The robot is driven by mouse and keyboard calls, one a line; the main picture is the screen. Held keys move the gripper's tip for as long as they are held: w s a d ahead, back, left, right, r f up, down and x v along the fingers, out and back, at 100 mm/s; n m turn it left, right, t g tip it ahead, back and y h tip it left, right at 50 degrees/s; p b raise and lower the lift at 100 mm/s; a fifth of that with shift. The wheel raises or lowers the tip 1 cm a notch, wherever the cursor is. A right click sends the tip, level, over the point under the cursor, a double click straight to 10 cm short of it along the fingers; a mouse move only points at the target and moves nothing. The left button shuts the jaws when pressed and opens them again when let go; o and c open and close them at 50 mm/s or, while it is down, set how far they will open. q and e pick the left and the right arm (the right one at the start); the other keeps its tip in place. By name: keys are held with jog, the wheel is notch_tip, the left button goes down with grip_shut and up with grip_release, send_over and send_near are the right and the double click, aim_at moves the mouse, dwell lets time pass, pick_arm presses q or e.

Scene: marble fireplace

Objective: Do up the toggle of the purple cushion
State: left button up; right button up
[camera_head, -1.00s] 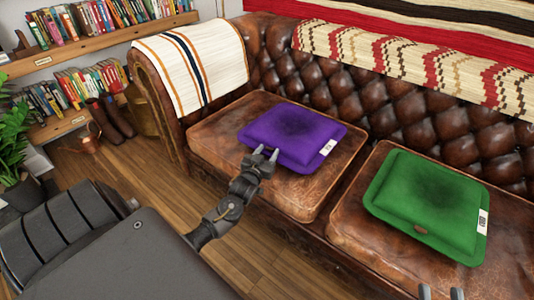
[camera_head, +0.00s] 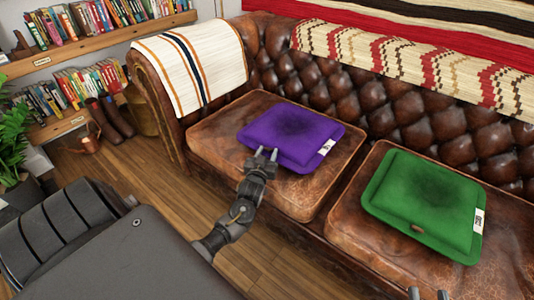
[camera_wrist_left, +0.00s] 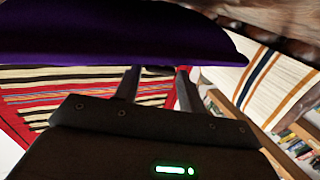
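The purple cushion (camera_head: 292,133) lies on the left seat of the brown sofa. My left gripper (camera_head: 265,154) is at the cushion's front edge. Its two fingers stand apart, pointing at the edge. In the left wrist view the cushion's purple underside (camera_wrist_left: 110,42) spans the top, above the gripper fingers (camera_wrist_left: 157,70). A small dark thing shows between the fingertips; I cannot tell whether it is the toggle or whether they grip it. The toggle is not clearly visible in the head view. My right gripper (camera_head: 428,293) is open and empty at the bottom edge.
A green cushion (camera_head: 425,200) with a small brown toggle (camera_head: 418,229) lies on the right seat. The tufted leather backrest (camera_head: 370,95) rises behind, and a striped blanket (camera_head: 190,65) covers the left armrest. Wood floor (camera_head: 150,185) is clear in front of the sofa.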

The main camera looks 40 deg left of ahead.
pick_arm(q)
jog(key=o, duration=0.3)
jog(key=shift+a, duration=0.1)
jog(key=shift+s+a+f+m+t+h+b, duration=0.1)
jog(key=shift+m+t+h+b, duration=0.05)
jog(key=shift+m+h+b, duration=0.2)
jog(key=shift+a+f+m+t+h+b, duration=0.15)
jog(key=shift+m+h+b, duration=0.15)
jog(key=shift+h, duration=0.15)
jog(key=shift+s+d+r+h, duration=0.2)
jog(key=shift+s+d+h, duration=0.05)
jog(key=shift+s+h, duration=0.15)
jog(key=p+v, duration=0.3)
jog(key=v, duration=0.7)
jog(key=s+d+r+m+t+h+b, duration=0.1)
jog(key=s+d+r+m+h, duration=0.1)
jog(key=d, duration=0.6)
jog(key=s+d+r+m+t+h+b, duration=0.1)
jog(key=s+d+r+m+h, duration=0.2)
jog(key=d+r+h, duration=0.3)
jog(key=s+d+r+m+t+h+b, duration=0.1)
jog(key=d+r, duration=0.5)
jog(key=d, duration=0.6)
jog(key=s+m+t+h, duration=0.1)
jog(key=s+h, duration=0.1)
jog(key=h, duration=0.1)
jog(key=shift+s+r, duration=0.3)
jog(key=shift+s, duration=0.05)
jog(key=shift+c, duration=0.2)
